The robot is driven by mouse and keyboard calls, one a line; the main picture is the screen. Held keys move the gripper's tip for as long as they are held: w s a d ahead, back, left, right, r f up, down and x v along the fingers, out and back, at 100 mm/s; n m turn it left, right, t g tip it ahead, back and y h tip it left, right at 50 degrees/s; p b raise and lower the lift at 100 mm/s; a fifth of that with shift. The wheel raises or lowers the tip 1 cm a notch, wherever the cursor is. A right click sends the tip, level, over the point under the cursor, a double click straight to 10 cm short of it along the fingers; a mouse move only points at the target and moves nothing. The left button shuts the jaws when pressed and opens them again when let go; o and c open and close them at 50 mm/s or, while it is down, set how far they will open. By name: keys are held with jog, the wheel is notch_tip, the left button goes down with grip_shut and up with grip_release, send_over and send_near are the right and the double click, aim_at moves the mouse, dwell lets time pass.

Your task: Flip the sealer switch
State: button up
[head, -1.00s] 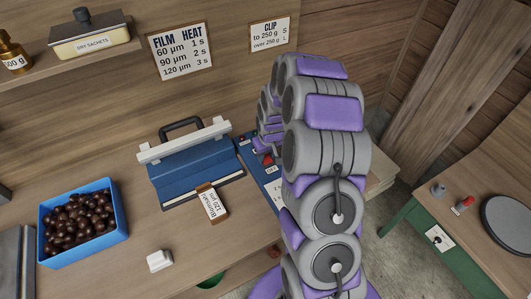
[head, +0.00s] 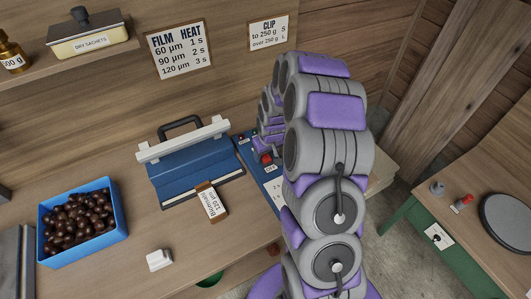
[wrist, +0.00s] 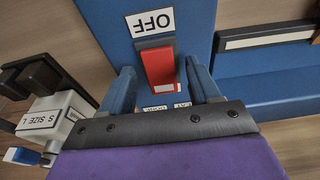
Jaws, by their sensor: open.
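The red switch (wrist: 157,68) sits on a blue panel (wrist: 100,22) in the wrist view, below a white OFF label (wrist: 150,21) that reads upside down. My gripper (wrist: 158,75) is open and empty, with one blue finger on each side of the switch. I cannot tell whether either finger touches it. In the head view the sealer (head: 190,170) is a blue machine with white bars and a black handle. The blue panel stands to its right, with a red part (head: 266,157) showing. My arm hides much of the panel and most of the gripper there.
A tag reading Bitterroot-like text and 120 µm (head: 211,201) lies against the sealer's front. A blue crate of chestnuts (head: 122,228) and a white block (head: 159,260) are on the bench. A grey device labelled S SIZE L (wrist: 48,118) is left of my gripper.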

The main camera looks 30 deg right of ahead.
jog(key=p+v, duration=0.2)
jog(key=v, duration=1.5)
jog(key=shift+d+r, duration=0.1)
jog(key=shift+r, duration=0.05)
jog(key=s+a+r+g, duration=0.1)
jog(key=s+a+r, duration=0.2)
jog(key=s+a, duration=0.35)
jog(key=s+a+r+g, duration=0.1)
jog(key=s+a+r, duration=0.3)
jog(key=s, duration=0.5)
jog(key=s+a+g, duration=0.1)
jog(key=s, duration=0.7)
jog(key=s+a+r+g, duration=0.1)
jog(key=s+a, duration=0.1)
jog(key=s, duration=0.7)
jog(key=shift+a, duration=0.3)
jog(key=shift+s+r, duration=0.15)
